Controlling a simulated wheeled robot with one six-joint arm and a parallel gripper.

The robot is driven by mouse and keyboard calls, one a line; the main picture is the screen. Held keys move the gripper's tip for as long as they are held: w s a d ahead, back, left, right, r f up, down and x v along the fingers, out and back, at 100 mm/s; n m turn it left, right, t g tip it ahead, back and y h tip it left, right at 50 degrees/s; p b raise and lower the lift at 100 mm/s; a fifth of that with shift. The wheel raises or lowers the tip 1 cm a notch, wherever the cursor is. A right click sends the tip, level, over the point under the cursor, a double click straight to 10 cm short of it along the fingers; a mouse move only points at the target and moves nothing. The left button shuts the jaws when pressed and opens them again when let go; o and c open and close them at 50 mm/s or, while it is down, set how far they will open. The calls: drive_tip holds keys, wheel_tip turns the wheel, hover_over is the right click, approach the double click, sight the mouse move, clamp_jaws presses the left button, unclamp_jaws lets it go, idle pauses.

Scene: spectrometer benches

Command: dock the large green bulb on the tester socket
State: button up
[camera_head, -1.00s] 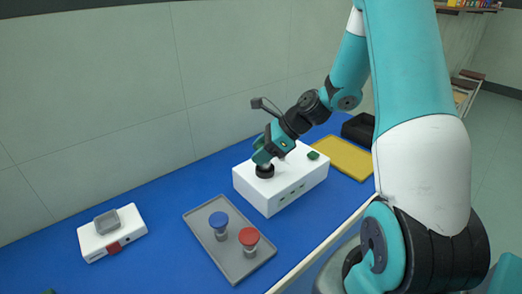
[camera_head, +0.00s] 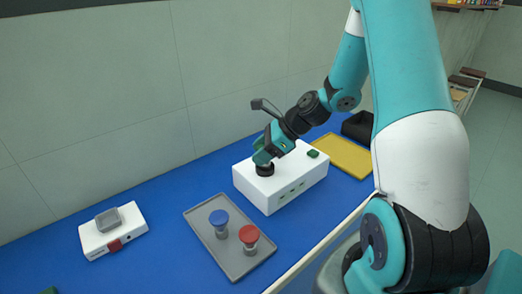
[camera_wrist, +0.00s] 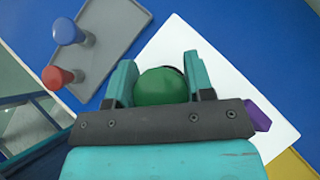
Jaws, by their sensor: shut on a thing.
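The large green bulb (camera_wrist: 160,87) shows as a round green dome between the two fingers of my gripper (camera_wrist: 162,75) in the wrist view. My gripper, also in the head view (camera_head: 264,158), is shut on it. The tester is a white box (camera_head: 268,195) on the blue bench. My gripper is over its left part, just above a round black socket (camera_head: 265,170). The bulb's lower end is hidden, so I cannot tell whether it is seated in the socket.
A grey tray (camera_head: 241,262) holds a blue-topped bulb (camera_head: 219,220) and a red-topped bulb (camera_head: 249,237). A white device (camera_head: 113,232) stands at left. A small green piece (camera_head: 313,153) is on the box's right part. A yellow mat (camera_head: 343,157) and black bin (camera_head: 358,127) lie beyond.

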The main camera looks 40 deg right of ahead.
drive_tip(key=shift+f, duration=0.3)
drive_tip(key=o, duration=0.6)
drive_tip(key=shift+o, duration=0.2)
drive_tip(key=p+v, duration=0.2)
drive_tip(key=v, duration=0.1)
drive_tip(key=shift+r+p, duration=0.2)
drive_tip(key=shift+p, duration=0.15)
drive_tip(key=p+v, duration=0.6)
drive_tip(key=v, duration=0.1)
drive_tip(key=shift+s+d+r, duration=0.2)
drive_tip(key=shift+s+d, duration=0.05)
